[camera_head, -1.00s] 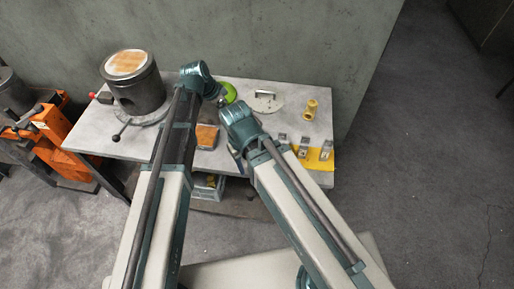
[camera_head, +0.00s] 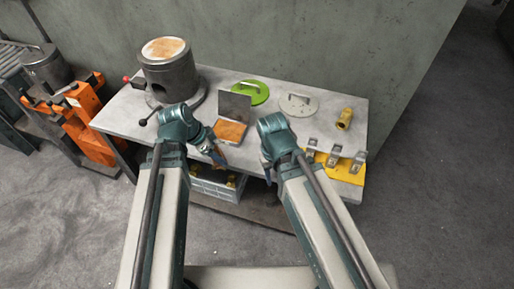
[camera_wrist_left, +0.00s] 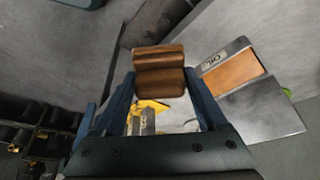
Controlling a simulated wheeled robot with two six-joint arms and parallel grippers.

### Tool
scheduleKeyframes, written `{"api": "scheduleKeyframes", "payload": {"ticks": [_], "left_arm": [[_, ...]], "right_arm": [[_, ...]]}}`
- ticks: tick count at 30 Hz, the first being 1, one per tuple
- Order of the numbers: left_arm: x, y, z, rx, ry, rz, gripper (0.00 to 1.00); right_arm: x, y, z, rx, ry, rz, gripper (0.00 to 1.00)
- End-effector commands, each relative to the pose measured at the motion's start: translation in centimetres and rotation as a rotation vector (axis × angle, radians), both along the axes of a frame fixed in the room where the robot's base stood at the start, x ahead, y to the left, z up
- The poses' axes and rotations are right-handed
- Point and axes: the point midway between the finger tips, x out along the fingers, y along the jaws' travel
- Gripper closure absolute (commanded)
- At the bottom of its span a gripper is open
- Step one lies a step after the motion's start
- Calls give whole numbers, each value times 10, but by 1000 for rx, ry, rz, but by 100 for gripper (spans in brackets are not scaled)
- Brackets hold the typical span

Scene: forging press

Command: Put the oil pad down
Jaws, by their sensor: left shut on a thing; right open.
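My left gripper (camera_head: 217,156) is shut on the oil pad, a brown block (camera_wrist_left: 160,71) with a ridge across it. In the left wrist view the pad sits between the fingertips. In the head view the left gripper is near the table's front edge, in front of the open box with an orange inside (camera_head: 230,131) and a raised grey lid (camera_head: 235,105). The box, labelled OIL, also shows in the left wrist view (camera_wrist_left: 230,73), to the right of the pad. My right gripper (camera_head: 268,176) is open at the table's front edge; its fingers are partly hidden.
The grey table (camera_head: 120,115) bears a metal cylinder (camera_head: 168,70) at the back left, a green disc (camera_head: 251,94), a pale handled disc (camera_head: 297,105), a yellow part (camera_head: 344,120) and metal pieces on a yellow sheet (camera_head: 348,175). A grey crate (camera_head: 212,190) is below.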

Motion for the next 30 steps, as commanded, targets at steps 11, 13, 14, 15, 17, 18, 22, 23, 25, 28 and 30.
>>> {"api": "scheduleKeyframes", "payload": {"ticks": [11, 13, 14, 15, 17, 18, 22, 23, 25, 28, 30], "left_arm": [[57, -76, -10, 0, -1, -4, 70], [65, -89, -11, 0, -1, -4, 70], [68, -94, -11, 0, 0, -3, 70], [72, -99, -12, 0, 0, -3, 70], [76, -106, -13, 0, 0, -2, 70], [79, -110, -13, 0, -1, -2, 70], [82, -116, -13, 0, -1, 0, 70], [82, -116, -13, 0, -1, 0, 70], [82, -116, -13, 0, 0, 1, 70], [83, -118, -13, 0, -1, 0, 70], [87, -122, -14, 0, 0, 0, 70]], "right_arm": [[0, 0, -10, 0, 0, 0, 50], [0, 0, -11, 0, 0, 0, 50], [0, 0, -11, 0, 0, 0, 50], [0, 0, -12, 0, 0, 0, 50], [0, 0, -13, 0, 0, 0, 50], [0, 0, -13, 0, 0, 0, 50], [0, 0, -13, 0, 0, 0, 50], [0, 0, -13, 0, 0, 0, 50], [0, 0, -13, 0, 0, 0, 50], [0, 0, -13, 0, 0, 0, 50], [0, 0, -14, 0, 0, 0, 50]]}}
